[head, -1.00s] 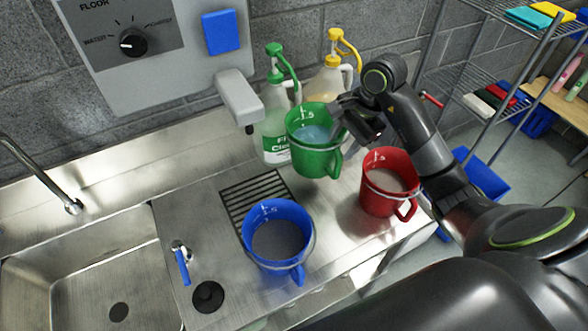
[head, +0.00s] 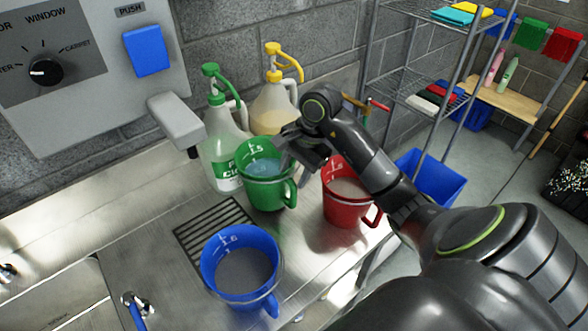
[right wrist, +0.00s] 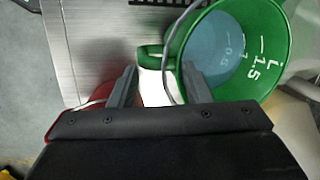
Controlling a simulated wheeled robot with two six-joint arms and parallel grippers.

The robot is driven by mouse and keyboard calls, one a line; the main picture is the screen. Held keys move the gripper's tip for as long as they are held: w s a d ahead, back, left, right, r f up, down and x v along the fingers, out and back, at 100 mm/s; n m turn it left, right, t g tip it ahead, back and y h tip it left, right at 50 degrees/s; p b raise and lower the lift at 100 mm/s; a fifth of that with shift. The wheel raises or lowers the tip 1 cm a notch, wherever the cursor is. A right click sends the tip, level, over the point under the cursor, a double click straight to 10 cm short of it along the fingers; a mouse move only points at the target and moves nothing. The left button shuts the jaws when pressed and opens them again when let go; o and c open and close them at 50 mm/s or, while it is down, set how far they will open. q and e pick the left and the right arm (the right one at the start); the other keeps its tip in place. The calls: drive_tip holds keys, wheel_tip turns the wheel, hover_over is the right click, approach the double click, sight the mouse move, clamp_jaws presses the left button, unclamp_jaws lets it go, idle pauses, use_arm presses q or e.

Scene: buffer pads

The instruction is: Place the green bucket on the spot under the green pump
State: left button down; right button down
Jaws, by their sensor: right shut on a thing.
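The green bucket (head: 262,190), upright with bluish liquid inside, is in front of the white bottle with the green pump (head: 210,72), a little to its right. My right gripper (head: 290,158) is at the bucket's right side. In the right wrist view my right gripper (right wrist: 158,85) has its fingers either side of the green bucket's handle (right wrist: 150,54), with the bucket's rim and inside to the right. The spot under the green pump is not clearly visible. I cannot tell whether the bucket's base touches the counter. My left gripper is out of view.
A red bucket (head: 342,207) stands close to the right of the green one, below my forearm. A blue bucket (head: 236,292) stands in front, by a drain grate (head: 195,238). The yellow-pump bottle (head: 272,108) is behind. The steel counter (head: 140,222) is bare at left.

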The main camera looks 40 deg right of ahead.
wheel_tip(320, 180, down, 3)
drive_tip(key=shift+f, duration=0.15)
idle(0.3)
drive_tip(key=shift+f, duration=0.15)
drive_tip(key=c, duration=0.7)
unclamp_jaws()
drive_tip(key=shift+s, duration=0.15)
drive_tip(key=shift+c, duration=0.2)
